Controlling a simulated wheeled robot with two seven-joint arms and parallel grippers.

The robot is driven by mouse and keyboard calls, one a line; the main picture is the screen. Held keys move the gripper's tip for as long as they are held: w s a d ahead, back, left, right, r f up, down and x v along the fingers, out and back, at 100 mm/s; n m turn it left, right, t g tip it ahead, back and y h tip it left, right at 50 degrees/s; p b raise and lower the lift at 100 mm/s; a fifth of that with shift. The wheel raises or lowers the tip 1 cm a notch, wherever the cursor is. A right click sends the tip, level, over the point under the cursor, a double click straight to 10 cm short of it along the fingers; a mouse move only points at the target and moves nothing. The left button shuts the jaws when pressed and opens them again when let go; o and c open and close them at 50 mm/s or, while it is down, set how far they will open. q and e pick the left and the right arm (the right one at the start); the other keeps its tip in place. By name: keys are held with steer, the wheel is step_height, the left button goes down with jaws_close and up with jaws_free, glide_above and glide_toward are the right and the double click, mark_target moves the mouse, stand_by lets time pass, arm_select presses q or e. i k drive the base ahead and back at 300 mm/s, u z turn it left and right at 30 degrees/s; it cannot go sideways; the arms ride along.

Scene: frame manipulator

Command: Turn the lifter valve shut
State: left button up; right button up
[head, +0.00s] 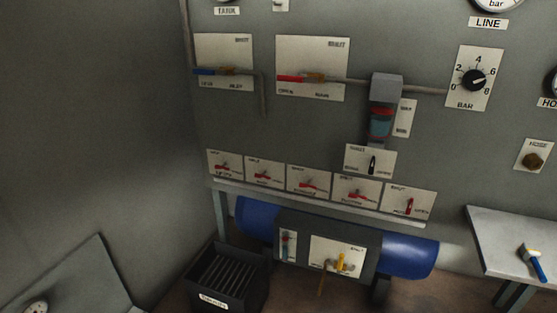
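A row of small white valve plates runs along the lower part of the grey wall panel, each with a red handle. The leftmost plate (225,171) has a small label that seems to read LIFTER, but the print is blurred. Its red handle (222,167) lies slantwise, nearly flat across the plate. The handles on the middle plates also lie roughly flat. The rightmost handle (410,205) stands upright. Neither of my grippers is in view.
Above are a blue-handled valve (205,72), a red-handled valve (291,78) and a black knob (474,80). A ledge (320,203) runs under the row. Below are a blue tank (408,256) and a black slotted bin (215,280). A grey bench (500,237) stands right.

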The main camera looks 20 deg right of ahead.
mark_target(222, 168)
steer(key=z, duration=0.45)
steer(key=i, duration=1.4)
steer(key=u, duration=0.7)
